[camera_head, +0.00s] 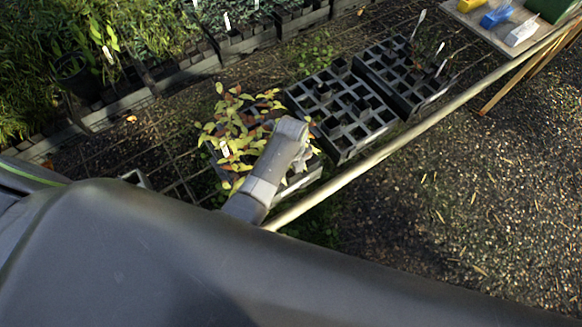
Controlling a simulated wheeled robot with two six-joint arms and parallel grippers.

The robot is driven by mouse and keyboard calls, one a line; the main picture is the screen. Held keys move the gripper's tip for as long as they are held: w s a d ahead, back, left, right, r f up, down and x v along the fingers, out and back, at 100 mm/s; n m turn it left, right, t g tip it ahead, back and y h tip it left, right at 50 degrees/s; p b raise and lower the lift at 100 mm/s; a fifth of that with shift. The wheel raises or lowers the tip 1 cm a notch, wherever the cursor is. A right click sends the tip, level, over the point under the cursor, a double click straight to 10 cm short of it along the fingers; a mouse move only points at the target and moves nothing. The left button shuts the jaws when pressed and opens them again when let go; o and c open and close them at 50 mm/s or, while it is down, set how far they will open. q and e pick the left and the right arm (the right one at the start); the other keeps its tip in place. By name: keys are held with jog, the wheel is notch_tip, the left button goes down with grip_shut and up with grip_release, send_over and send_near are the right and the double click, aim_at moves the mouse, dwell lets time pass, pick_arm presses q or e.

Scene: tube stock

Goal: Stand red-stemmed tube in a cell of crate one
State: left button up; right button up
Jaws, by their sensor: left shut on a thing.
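My left arm reaches in over a crate of yellow- and red-leaved plants (232,125). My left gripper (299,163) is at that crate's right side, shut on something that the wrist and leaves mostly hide. I cannot make out a red stem on it. To the right stands a black celled crate (348,148) with many cells that look empty. Beyond it stands a second black celled crate (430,102) with white tags and a few thin stems. I cannot tell which one is crate one. My right gripper is not in view.
A pale rail (400,143) runs along the bench's front edge, close to the crates. Dense green plants in trays (200,62) line the back. A small table (488,27) with yellow, blue and white items stands at top right. Open gravel lies at right.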

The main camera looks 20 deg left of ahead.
pick_arm(q)
jog(key=shift+f, duration=0.25)
jog(key=o, duration=1.4)
jog(key=shift+o, duration=0.3)
jog(key=shift+s, duration=0.15)
